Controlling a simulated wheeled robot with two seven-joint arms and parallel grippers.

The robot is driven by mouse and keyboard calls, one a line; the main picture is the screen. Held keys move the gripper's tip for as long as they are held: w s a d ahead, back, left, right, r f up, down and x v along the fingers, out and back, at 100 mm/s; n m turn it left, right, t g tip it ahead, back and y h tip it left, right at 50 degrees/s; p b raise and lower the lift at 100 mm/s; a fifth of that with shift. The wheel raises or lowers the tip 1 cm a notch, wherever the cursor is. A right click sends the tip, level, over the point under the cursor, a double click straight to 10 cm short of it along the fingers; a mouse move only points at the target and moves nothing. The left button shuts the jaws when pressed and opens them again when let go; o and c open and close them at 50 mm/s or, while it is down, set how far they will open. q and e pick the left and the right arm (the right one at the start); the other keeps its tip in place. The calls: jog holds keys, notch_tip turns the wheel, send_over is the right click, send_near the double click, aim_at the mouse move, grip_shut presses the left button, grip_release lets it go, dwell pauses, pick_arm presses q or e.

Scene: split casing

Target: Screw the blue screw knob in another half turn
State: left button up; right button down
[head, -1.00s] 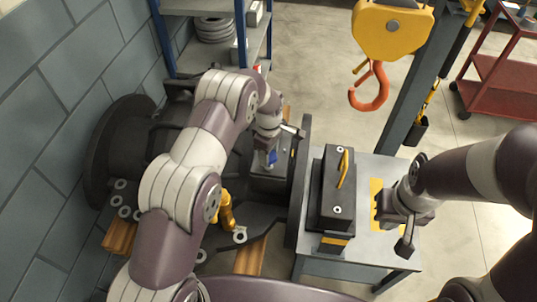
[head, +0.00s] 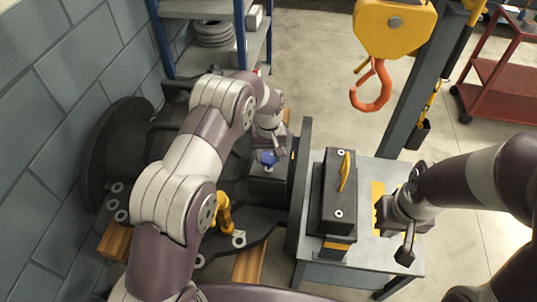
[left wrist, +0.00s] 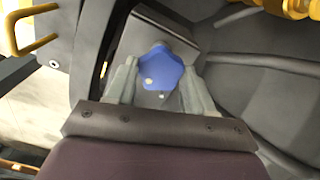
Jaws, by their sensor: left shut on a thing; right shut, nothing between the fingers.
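The blue screw knob (left wrist: 160,68) sits between the two fingers of my left gripper (left wrist: 160,90) in the left wrist view. The gripper is shut on it. In the head view the knob (head: 268,158) shows as a small blue patch on a dark block (head: 268,178) of the casing, under my left gripper (head: 270,150). The knob's far side and its thread are hidden. My right gripper (head: 408,240) is shut and empty, over the right edge of the grey table.
A dark box with a yellow handle (head: 337,195) stands on the grey table (head: 365,245). An orange crane hook (head: 372,88) hangs above the floor at the back. Several ring-shaped bolts and a yellow fitting (head: 224,212) lie around the casing. A shelf (head: 215,62) stands behind.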

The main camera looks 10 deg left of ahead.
pick_arm(q)
jog(key=m, duration=0.6)
jog(key=shift+b, duration=0.35)
jog(key=m, duration=0.6)
dwell(0.4)
jog(key=o, duration=1)
jog(key=shift+o, duration=0.2)
